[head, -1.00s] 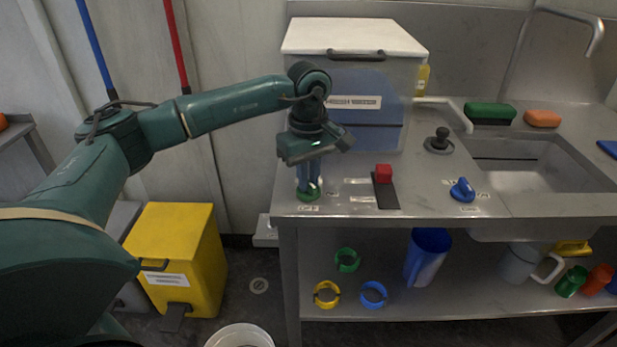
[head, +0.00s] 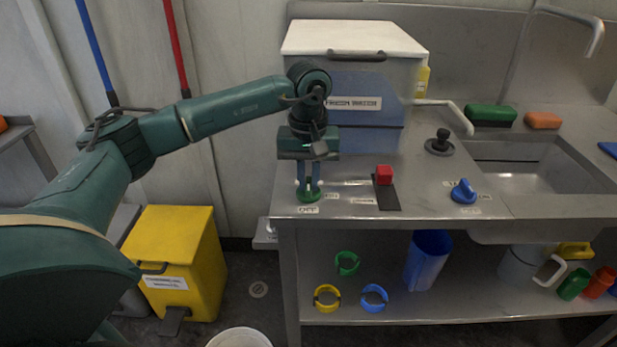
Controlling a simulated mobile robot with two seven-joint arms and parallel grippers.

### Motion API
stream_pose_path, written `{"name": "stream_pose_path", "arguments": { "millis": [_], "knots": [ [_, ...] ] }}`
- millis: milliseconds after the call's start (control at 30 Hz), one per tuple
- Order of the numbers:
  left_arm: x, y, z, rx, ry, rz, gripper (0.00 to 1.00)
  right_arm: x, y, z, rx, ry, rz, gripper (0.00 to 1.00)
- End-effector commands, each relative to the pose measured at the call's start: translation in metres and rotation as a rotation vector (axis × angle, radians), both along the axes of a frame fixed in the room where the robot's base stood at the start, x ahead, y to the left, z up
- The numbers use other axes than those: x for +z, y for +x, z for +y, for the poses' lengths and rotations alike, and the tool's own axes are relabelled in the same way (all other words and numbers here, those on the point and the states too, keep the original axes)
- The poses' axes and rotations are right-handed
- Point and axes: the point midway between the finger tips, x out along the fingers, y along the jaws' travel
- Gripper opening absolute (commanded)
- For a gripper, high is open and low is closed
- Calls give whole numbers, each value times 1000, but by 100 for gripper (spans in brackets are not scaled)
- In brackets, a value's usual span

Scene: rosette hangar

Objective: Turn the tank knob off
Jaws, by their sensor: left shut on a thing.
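A green knob (head: 309,195) sits at the front left corner of the steel counter (head: 335,212), beside a small label that appears to read OFF. My left gripper (head: 308,188) points straight down and is shut on this knob; its fingers hide part of the knob. The white-lidded tank (head: 358,107) with a blue lower part stands behind it on the counter. A blue knob (head: 463,191) sits further right on the counter, left of the sink, with small labels around it. My right gripper does not show.
A red block (head: 384,175) on a black strip and a black plug-like knob (head: 439,143) stand on the counter. A tap spout (head: 447,107) reaches out right of the tank. A blue pitcher (head: 427,258) and coloured rings are on the shelf below. A yellow bin (head: 180,260) stands left.

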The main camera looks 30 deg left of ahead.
Motion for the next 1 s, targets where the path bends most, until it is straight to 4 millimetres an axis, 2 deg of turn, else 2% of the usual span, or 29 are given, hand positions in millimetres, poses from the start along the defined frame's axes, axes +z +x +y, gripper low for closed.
{"name": "stream_pose_path", "arguments": {
  "millis": [400,433,667,1000],
  "knots": [
    [1,0,0,-10,-1,-2,0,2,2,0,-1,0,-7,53],
    [1,0,0,-10,-1,-2,14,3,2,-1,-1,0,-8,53],
    [1,0,0,-8,0,-1,33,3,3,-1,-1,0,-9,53],
    [5,0,0,-7,0,-1,35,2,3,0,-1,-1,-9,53]
  ]
}}
